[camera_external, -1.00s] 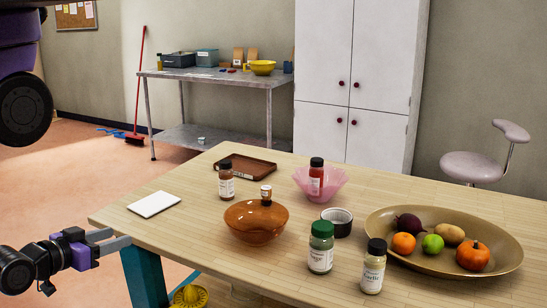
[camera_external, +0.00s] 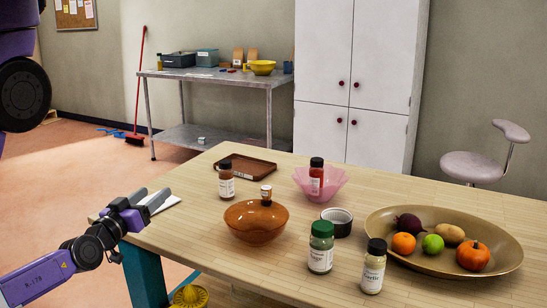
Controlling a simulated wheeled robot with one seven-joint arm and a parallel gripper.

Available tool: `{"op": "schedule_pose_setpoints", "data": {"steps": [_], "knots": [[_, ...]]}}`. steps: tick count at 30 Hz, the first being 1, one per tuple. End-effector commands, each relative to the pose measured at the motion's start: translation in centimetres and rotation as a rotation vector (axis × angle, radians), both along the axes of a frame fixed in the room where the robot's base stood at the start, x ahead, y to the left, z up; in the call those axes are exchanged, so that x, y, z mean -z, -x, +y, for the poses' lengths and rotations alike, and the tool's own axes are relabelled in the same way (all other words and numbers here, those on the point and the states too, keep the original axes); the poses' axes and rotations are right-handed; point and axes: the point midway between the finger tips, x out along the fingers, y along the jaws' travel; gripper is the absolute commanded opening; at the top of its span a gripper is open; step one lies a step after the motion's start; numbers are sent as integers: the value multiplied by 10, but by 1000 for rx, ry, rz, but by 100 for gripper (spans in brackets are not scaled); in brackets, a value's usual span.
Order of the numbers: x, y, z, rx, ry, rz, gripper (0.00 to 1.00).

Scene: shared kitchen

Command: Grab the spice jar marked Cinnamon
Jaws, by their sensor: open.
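Several spice jars stand on the wooden table. A jar with brown contents and a dark cap (camera_external: 226,180) is at the back left; its label is too small to read. A jar with red contents and a dark cap (camera_external: 316,178) is at the pink bowl; its label is unreadable. A green-capped jar (camera_external: 321,248) at the front has a label I cannot read surely. A dark-capped pale jar (camera_external: 373,268) beside it seems marked Garlic. I cannot tell which is Cinnamon. My gripper (camera_external: 157,194) is open and empty near the table's left edge, apart from the jars.
An orange-brown bowl (camera_external: 256,224) has a small labelled item (camera_external: 266,192) at its back. The left front is clear.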

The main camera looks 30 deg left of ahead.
Motion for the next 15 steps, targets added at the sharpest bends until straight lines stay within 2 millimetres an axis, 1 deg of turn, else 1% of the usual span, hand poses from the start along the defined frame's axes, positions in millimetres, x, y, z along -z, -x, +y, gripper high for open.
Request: {"op": "schedule_pose_setpoints", "data": {"steps": [1,3,5,6,8,12,15], "knots": [[-13,-21,3,-12,18,-46,60],[-26,-45,6,-24,42,-97,60],[-36,-64,9,-33,59,-135,60],[-42,-78,10,-36,68,-156,60],[-48,-98,12,-31,71,-176,60],[-65,-145,12,-6,73,-212,60],[-81,-174,12,16,72,-238,60]]}}
